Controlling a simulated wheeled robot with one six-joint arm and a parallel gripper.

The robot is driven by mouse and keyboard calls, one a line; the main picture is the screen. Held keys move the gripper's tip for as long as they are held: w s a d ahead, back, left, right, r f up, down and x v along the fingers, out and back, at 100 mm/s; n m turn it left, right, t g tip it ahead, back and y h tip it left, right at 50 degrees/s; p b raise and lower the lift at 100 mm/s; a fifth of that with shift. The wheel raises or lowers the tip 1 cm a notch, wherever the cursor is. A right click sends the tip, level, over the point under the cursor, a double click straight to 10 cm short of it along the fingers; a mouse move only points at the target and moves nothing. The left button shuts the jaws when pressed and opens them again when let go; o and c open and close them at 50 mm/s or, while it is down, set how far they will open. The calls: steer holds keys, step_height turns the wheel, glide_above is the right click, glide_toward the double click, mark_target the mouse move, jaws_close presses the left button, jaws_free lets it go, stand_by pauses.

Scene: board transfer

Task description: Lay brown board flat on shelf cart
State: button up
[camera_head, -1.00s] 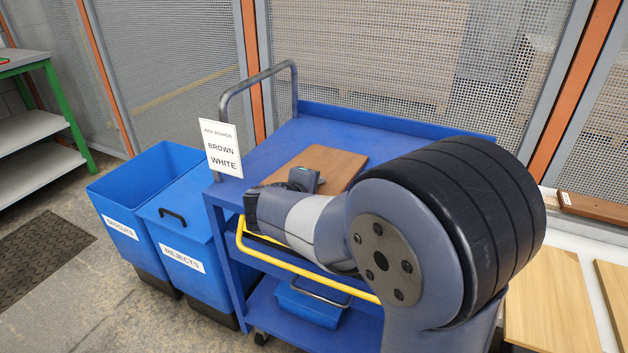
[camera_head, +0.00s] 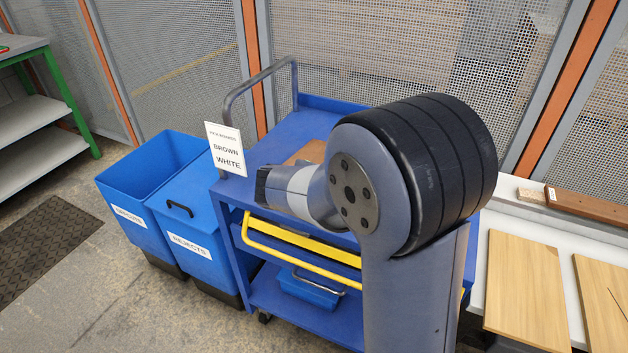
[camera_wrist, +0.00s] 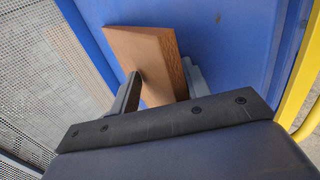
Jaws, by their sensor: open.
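The brown board (camera_head: 311,152) lies on the blue top shelf of the shelf cart (camera_head: 318,122). In the head view my arm hides most of it. In the wrist view the brown board (camera_wrist: 150,60) shows its broad face and one edge, over the blue shelf surface (camera_wrist: 235,45). My gripper (camera_wrist: 161,72) is open at the board's near end, with one finger over or beside its left part and the other by its right edge. I cannot tell if either finger touches it. In the head view the fingers are hidden behind my arm.
A pick sign (camera_head: 226,149) stands at the cart's left corner, and a yellow rail (camera_head: 300,258) runs along its front. Blue bins (camera_head: 135,205) stand to the left. A pale bench with light wood boards (camera_head: 527,285) is at the right. Mesh fencing is behind.

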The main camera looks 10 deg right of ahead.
steer(key=shift+s+a+r+g+y+p, duration=0.2)
steer(key=shift+g+y+p, duration=0.55)
steer(key=shift+p, duration=2.9)
steer(key=shift+s+d+f+g+y+p, duration=0.1)
steer(key=shift+s+g+y+p, duration=0.55)
steer(key=shift+p, duration=3)
steer(key=shift+w+g+p, duration=0.4)
steer(key=shift+w+p, duration=0.05)
steer(key=shift+a, duration=0.15)
steer(key=shift+s+a+r+b, duration=0.3)
steer(key=shift+s+a, duration=0.1)
steer(key=shift+s, duration=0.2)
steer(key=shift+s+a+r+b, duration=0.15)
steer(key=shift+s+a+r, duration=0.2)
steer(key=shift+s, duration=0.2)
steer(key=shift+a, duration=0.1)
steer(key=shift+s+a+r+b, duration=0.2)
steer(key=shift+s+a+r, duration=0.1)
steer(key=shift+s+a, duration=0.25)
steer(key=shift+s+a+r+b, duration=0.15)
steer(key=shift+s+a+r, duration=0.15)
steer(key=shift+s, duration=0.35)
steer(key=shift+s+a+r, duration=0.3)
steer(key=shift+s+a, duration=0.15)
steer(key=shift+s, duration=0.15)
steer(key=shift+s+a+r, duration=0.3)
steer(key=shift+s+a, duration=0.1)
steer(key=shift+s, duration=0.15)
